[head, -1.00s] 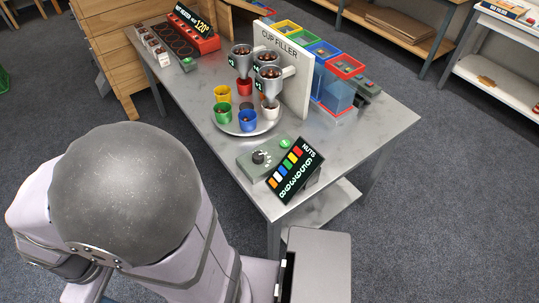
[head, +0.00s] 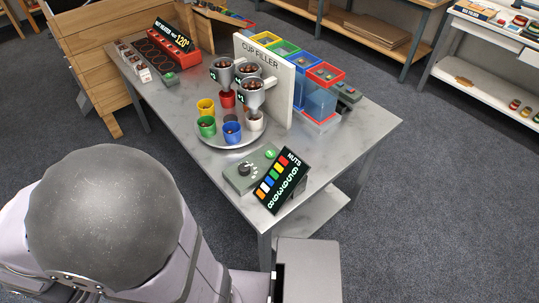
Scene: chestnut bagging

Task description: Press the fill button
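A grey control box (head: 237,183) sits near the front corner of the metal table. It carries a dark round knob (head: 243,169) and a lit green button (head: 270,154) at its far right end. The button's label is too small to read. Nothing touches the button in this view. Behind the box, the cup filler has a white panel (head: 279,92) and several metal funnels (head: 253,98) holding nuts. Coloured cups, such as the blue cup (head: 232,132), stand on a round plate (head: 241,144) beneath. My gripper is out of view; only my arm shows at lower left.
A tilted black nut display (head: 281,181) with coloured bars stands right beside the control box. Open-topped coloured bins (head: 325,75) stand behind the panel. A red nut heater (head: 176,48) is at the table's far left. The table's front left is clear.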

